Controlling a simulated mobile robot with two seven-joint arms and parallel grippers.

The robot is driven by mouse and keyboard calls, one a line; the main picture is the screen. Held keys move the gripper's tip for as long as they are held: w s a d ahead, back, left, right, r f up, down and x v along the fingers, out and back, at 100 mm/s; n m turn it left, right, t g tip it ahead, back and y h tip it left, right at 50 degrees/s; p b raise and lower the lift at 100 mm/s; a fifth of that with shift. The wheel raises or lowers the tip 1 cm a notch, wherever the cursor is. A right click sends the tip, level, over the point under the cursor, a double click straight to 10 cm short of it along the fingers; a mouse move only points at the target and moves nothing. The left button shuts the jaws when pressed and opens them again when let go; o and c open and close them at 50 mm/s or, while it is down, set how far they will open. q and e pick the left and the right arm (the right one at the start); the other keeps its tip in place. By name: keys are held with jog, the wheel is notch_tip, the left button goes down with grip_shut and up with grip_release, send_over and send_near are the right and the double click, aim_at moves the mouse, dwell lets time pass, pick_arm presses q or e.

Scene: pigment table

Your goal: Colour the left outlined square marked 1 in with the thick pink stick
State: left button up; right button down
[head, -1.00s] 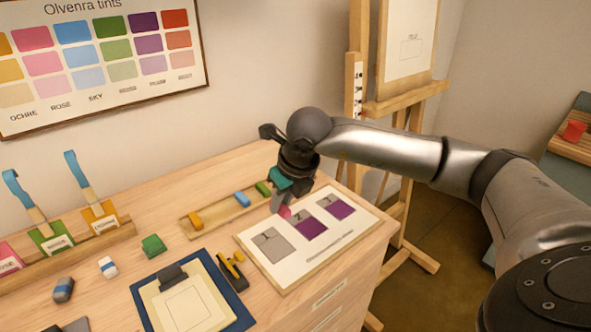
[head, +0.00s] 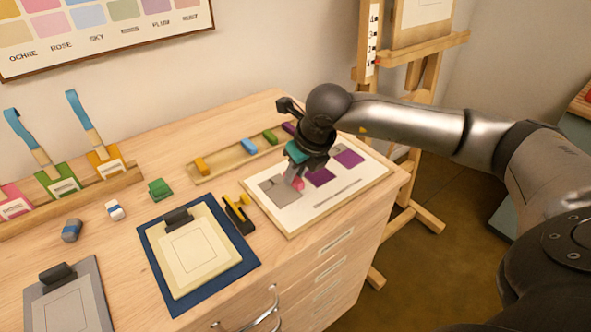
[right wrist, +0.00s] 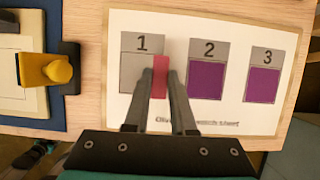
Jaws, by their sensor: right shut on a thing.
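The white sheet (head: 300,222) lies on the table and carries three squares, marked 1, 2 and 3 in the right wrist view. The square marked 1 (right wrist: 132,75) is plain grey, with no pink visible on it; in the head view it is at the left (head: 272,188). My right gripper (head: 297,177) is shut on the pink stick (right wrist: 160,77), which also shows in the head view (head: 298,184). The stick stands over the right edge of square 1, partly hiding it. I cannot tell whether its tip touches the sheet. My left gripper is not in view.
Squares 2 (right wrist: 206,80) and 3 (right wrist: 263,86) are purple. A wooden tray (head: 222,167) with several coloured sticks lies behind the sheet. A clipboard (head: 197,250) and a black-and-yellow item (head: 238,215) are to the left. A green block (head: 159,188) lies further left.

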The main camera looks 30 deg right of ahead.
jog(key=shift+f+b, duration=0.85)
jog(key=shift+f, duration=0.05)
dwell(0.5)
